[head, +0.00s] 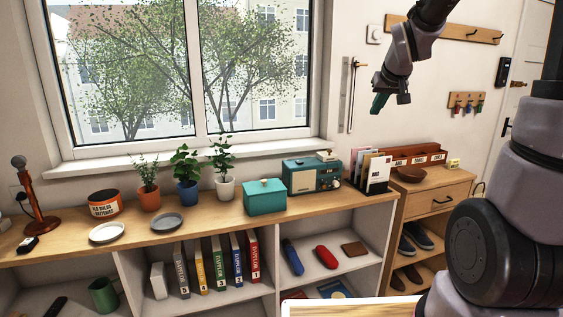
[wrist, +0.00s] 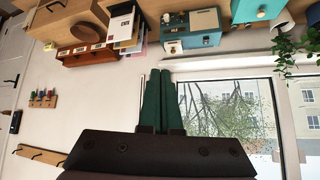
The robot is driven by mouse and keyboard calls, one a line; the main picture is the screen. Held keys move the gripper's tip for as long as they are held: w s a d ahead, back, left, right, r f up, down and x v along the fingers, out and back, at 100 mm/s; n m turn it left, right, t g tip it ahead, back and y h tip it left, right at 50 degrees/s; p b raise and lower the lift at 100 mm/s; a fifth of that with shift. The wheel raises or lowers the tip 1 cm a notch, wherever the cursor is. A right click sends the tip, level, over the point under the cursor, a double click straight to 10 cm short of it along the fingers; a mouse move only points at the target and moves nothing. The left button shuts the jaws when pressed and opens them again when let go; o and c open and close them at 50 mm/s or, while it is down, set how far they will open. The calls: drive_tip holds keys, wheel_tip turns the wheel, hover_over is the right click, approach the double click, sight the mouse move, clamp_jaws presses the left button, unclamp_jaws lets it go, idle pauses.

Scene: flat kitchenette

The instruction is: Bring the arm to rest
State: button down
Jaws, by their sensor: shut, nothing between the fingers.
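My gripper (head: 379,103) hangs in the air at the upper right of the head view, in front of the wall to the right of the window. In the wrist view its green fingers (wrist: 162,92) lie together with nothing between them. It is well above the shelf top and touches nothing. The rest of my arm reaches up out of the head view.
The low shelf (head: 345,208) holds a teal box (head: 265,197), a teal radio (head: 312,176), potted plants (head: 186,178) and a letter rack (head: 372,171). A key rack (head: 467,102) and a coat rail (head: 443,28) are on the wall. Air around my gripper is clear.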

drive_tip(key=s+a+r+m+y, duration=0.1)
drive_tip(key=s+r+m, duration=0.1)
drive_tip(key=s, duration=1)
drive_tip(key=s+a+r+m+g, duration=0.1)
drive_tip(key=s+r, duration=0.1)
drive_tip(key=s, duration=1.1)
drive_tip(key=shift+a+r+m+y, duration=0.15)
drive_tip(key=shift+r+m+y, duration=0.05)
drive_tip(key=shift+m+y, duration=0.2)
